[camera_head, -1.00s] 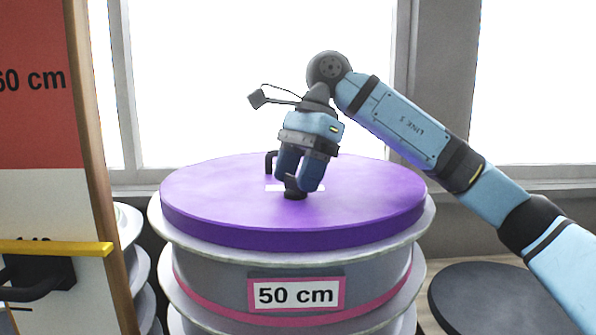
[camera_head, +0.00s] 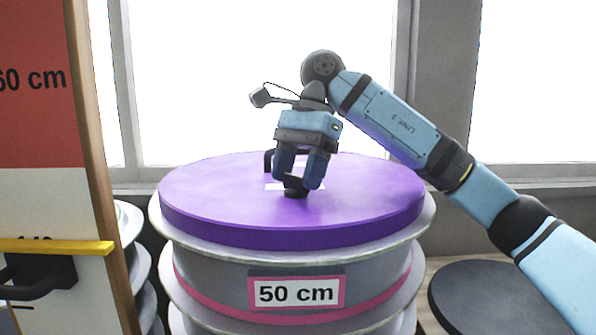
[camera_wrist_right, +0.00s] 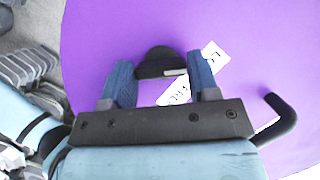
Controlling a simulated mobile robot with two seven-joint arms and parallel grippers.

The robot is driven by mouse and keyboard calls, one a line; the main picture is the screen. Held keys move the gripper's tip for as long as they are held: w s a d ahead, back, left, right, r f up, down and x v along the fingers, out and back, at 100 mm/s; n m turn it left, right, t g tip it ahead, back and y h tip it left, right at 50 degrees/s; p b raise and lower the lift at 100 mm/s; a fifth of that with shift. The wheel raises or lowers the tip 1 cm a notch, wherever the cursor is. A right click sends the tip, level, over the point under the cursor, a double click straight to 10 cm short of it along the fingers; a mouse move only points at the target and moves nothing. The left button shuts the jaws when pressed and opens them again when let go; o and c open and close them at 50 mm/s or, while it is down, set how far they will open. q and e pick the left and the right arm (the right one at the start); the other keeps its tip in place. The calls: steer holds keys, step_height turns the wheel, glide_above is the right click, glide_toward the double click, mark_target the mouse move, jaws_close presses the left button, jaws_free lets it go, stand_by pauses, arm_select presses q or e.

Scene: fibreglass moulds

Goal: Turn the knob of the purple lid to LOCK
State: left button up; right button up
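The purple lid (camera_head: 380,195) lies flat on top of a round grey mould stack marked 50 cm. Its black knob (camera_head: 295,192) stands near the middle, beside a white label (camera_head: 275,187). In the right wrist view the knob (camera_wrist_right: 154,63) sits between the fingertips, which meet its two sides; a light mark shows on it. The label (camera_wrist_right: 172,95) reads FREE, and a second label (camera_wrist_right: 213,58) with LO visible is partly behind a finger. My right gripper (camera_head: 299,186) points down, shut on the knob. My left gripper is out of view.
A black hooked handle (camera_head: 269,160) rises from the lid close behind my gripper; it also shows in the wrist view (camera_wrist_right: 280,118). A board with a yellow bar (camera_head: 60,248) stands at left. A dark round disc (camera_head: 490,300) lies at right.

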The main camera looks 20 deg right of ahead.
steer(key=o, duration=0.4)
steer(key=shift+c, duration=0.2)
steer(key=shift+r, duration=0.1)
steer(key=shift+w+d+r, duration=0.1)
steer(key=shift+d+r, duration=0.05)
steer(key=shift+r, duration=0.15)
steer(key=p+v, duration=0.1)
steer(key=v, duration=1.2)
steer(key=shift+f, duration=0.15)
